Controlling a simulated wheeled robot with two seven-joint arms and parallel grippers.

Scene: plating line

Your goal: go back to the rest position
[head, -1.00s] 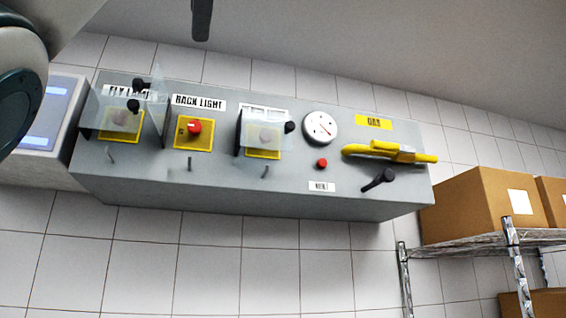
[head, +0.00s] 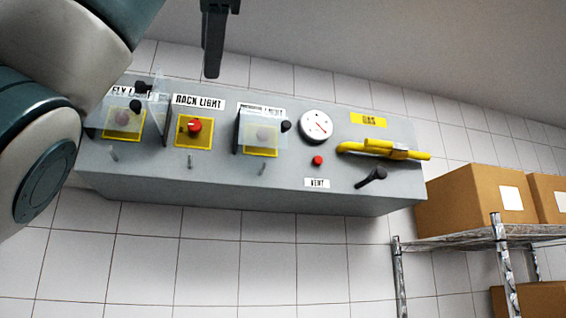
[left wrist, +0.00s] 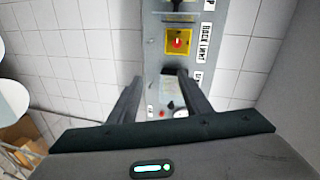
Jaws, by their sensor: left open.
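My left gripper (head: 213,72) hangs at the top of the head view, in front of the wall above the grey control box (head: 240,195). In the left wrist view the left gripper (left wrist: 156,82) shows two dark fingers spread apart with nothing between them. It is clear of the box as far as I can tell. My left arm fills the upper left of the head view. My right gripper is not in view.
The box carries the rack light knob (head: 194,126), clear covers, a gauge (head: 315,126), a red vent button (head: 317,160) and a yellow gas handle (head: 385,150). A wire shelf (head: 460,240) with cardboard boxes (head: 480,205) stands at right.

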